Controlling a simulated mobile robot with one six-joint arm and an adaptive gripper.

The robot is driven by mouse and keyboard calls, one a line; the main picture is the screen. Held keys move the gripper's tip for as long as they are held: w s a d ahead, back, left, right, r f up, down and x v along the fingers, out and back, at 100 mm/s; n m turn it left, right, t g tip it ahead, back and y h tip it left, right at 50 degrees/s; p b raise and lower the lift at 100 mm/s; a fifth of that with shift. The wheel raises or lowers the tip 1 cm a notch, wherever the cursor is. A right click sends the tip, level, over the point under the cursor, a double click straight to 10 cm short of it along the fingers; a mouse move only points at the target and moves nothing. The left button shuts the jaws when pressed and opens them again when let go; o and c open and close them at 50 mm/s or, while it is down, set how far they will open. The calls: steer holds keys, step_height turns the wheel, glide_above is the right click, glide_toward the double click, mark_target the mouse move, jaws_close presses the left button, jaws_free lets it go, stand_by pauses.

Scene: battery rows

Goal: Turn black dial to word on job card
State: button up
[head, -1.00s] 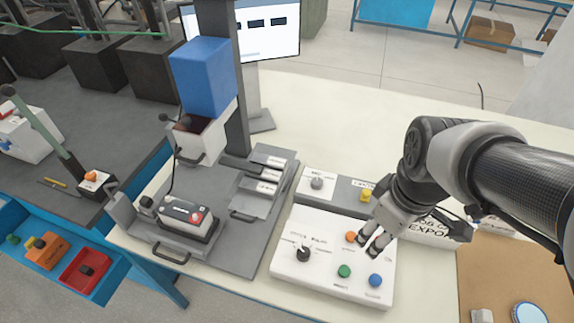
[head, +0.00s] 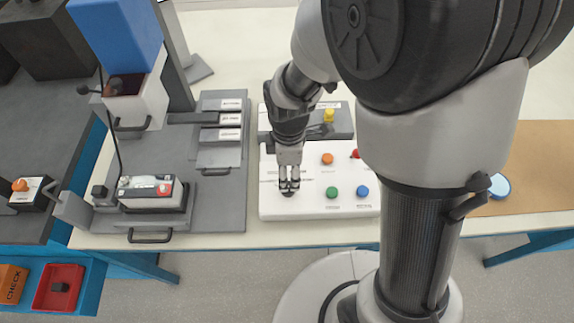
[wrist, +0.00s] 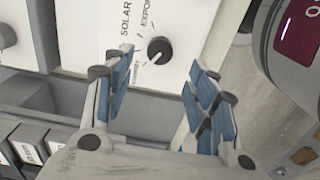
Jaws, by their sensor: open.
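The black dial (wrist: 160,50) sits on a white control panel (wrist: 100,25), with printed words SOLAR, EXPORT and a third, hard-to-read word around it. A small light mark on the dial seems to be at its lower left, towards the third word, but I cannot be sure. My gripper (wrist: 160,62) is open in the wrist view, its blue-padded fingers on either side of the dial; I cannot tell whether they touch it. In the head view my gripper (head: 289,186) points down at the panel's left part and mostly hides the dial. The job card is hidden behind my arm.
The panel also carries an orange button (head: 327,159), a green button (head: 333,192) and a blue button (head: 362,191). A yellow knob (head: 328,115) stands on a grey box behind. A battery (head: 150,194) sits in a grey fixture to the left.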

step_height(320, 180, down, 8)
steer(key=shift+r+b, duration=0.25)
steer(key=shift+b, duration=0.85)
steer(key=shift+c, duration=0.2)
steer(key=c, duration=1)
steer(key=shift+c, duration=0.2)
